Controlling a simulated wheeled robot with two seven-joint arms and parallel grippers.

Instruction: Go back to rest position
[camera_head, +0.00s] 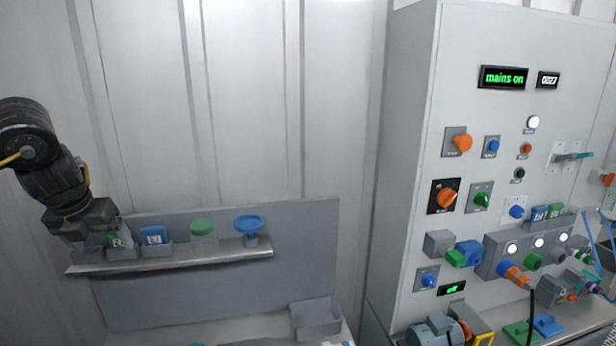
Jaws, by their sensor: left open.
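My left arm comes in from the left edge, and my left gripper (92,243) points down at the left end of a grey wall shelf (190,261). The gripper is open. A green labelled item (118,240) in a small grey holder stands right beside the fingers. I cannot tell whether they touch it. My right gripper is out of view.
On the shelf stand a blue labelled item (154,235), a green-lidded jar (203,232) and a blue funnel-like piece (250,225). A grey bin (317,318) sits lower. A control cabinet (410,170) with knobs fills the right. The space between is clear.

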